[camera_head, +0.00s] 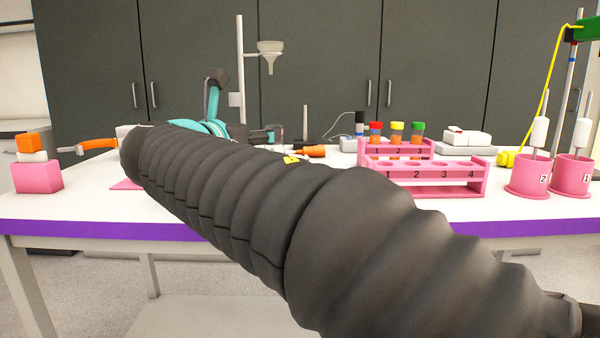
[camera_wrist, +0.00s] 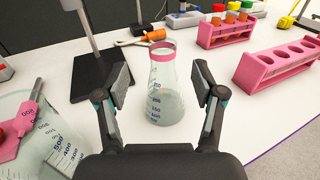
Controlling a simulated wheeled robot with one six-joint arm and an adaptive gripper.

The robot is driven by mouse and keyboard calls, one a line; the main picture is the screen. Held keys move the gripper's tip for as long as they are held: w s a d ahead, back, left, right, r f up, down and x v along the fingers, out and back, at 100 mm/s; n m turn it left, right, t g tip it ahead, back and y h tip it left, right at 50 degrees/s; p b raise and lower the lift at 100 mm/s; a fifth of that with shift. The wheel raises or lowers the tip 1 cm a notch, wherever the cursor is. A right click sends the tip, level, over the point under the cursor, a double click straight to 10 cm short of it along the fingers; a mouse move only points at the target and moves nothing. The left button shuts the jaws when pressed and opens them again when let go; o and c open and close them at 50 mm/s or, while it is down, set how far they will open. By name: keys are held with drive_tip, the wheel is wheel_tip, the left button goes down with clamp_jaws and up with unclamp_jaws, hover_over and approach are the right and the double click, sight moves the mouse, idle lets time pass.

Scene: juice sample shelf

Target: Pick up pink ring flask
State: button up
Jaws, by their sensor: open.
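The pink ring flask (camera_wrist: 165,92) is a clear conical flask with a pink band around its neck and dark volume marks. It stands upright on the white table in the wrist view, with some pale contents low inside. My gripper (camera_wrist: 164,80) is open, with one finger to the left and one to the right of the flask. In the head view my dark ribbed arm hides the flask and my gripper's fingers.
A clear beaker (camera_wrist: 40,135) with a pink item stands left of my gripper. A stand with a black base (camera_wrist: 92,82) is behind left. Pink racks (camera_wrist: 280,66) are to the right. An orange-handled tool (camera_wrist: 152,36) lies behind the flask. Pink numbered cups (camera_head: 530,178) stand far right.

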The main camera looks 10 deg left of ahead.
drive_tip(key=shift+w+d+f, duration=0.1)
drive_tip(key=shift+w+d, duration=0.15)
drive_tip(key=shift+w, duration=0.95)
drive_tip(key=shift+w+d+r, duration=0.1)
drive_tip(key=shift+w+d, duration=0.1)
drive_tip(key=shift+w, duration=0.95)
drive_tip(key=shift+w+d+f, duration=0.1)
drive_tip(key=shift+w+d, duration=0.15)
drive_tip(key=shift+w, duration=0.95)
clamp_jaws()
